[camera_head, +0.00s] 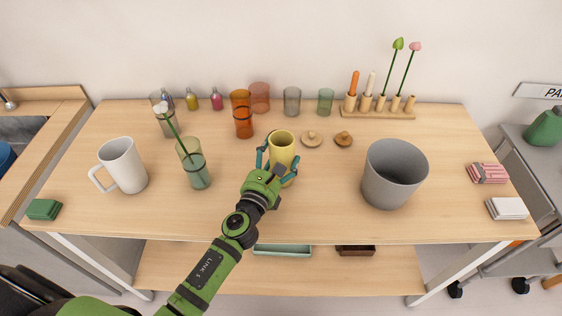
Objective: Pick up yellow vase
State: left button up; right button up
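The yellow vase (282,141) stands upright at the middle of the wooden table. It is a plain, open-topped cup shape, and its lower part is partly hidden by my gripper. My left gripper (279,161), on the green arm from the lower left, has its teal fingers on either side of the vase. I cannot tell whether the fingers press on it or have a small gap. No lift off the table is visible. My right gripper is not in view.
A grey bucket (393,176) stands to the right. A greenish glass vase (198,174) with a white flower and a white mug (124,168) stand to the left. The table's front middle is clear.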

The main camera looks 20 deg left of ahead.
aim_at(272, 151)
pick_arm(q)
jog(key=shift+r, duration=0.15)
jog(key=shift+r+p, duration=0.55)
jog(key=shift+r, duration=0.1)
notch_tip(272, 151, up, 3)
jog(key=shift+r+p, duration=0.1)
jog(key=shift+p, duration=0.95)
jog(key=s+d+r, duration=0.4)
jog(key=d+r, duration=0.2)
jog(key=d, duration=0.4)
jog(key=shift+s+d+r+p, duration=0.2)
jog(key=shift+s+d+p, duration=0.1)
jog(key=shift+s+d, duration=0.05)
